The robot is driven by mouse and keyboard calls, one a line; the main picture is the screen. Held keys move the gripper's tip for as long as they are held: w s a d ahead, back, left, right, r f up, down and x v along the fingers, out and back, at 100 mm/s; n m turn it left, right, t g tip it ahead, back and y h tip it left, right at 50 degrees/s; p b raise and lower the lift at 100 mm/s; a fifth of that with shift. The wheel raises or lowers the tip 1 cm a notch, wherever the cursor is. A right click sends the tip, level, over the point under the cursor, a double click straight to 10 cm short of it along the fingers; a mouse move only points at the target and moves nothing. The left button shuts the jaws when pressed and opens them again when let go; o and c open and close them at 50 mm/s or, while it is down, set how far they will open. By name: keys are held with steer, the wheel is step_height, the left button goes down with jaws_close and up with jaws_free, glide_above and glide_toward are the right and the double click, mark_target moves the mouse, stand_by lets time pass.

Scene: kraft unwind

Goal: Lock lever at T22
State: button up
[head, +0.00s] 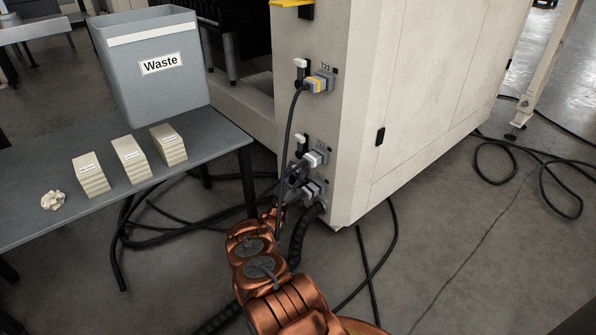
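The cream machine's narrow face carries a column of plug sockets, each with a lever beside it. The top plug (320,82) has a yellow band and a label that seems to read T23; its white-tipped lever (300,68) stands at its left. Below is a grey plug (315,158) with a small label that I cannot read surely as T22. Its white-tipped lever (301,142) stands up and left of it. A third plug (312,190) sits lowest. My gripper (289,183) is close to the lower plugs, small and dark among cables; its fingers and any contact are unclear.
A black cable (286,130) hangs from the top plug past the lower levers. A grey table (225,147) at left bears a Waste bin (150,90), labelled paper stacks (130,160) and crumpled paper (52,200). Cables lie on the floor.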

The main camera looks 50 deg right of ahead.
steer(key=shift+a+f, duration=0.35)
steer(key=shift+a, duration=0.4)
steer(key=shift+a+f, duration=0.4)
steer(key=shift+a, duration=0.3)
steer(key=shift+a+f, duration=0.35)
steer(key=shift+a, duration=0.4)
steer(key=a, duration=0.9)
steer(key=shift+s+a, duration=0.4)
steer(key=shift+s, duration=0.05)
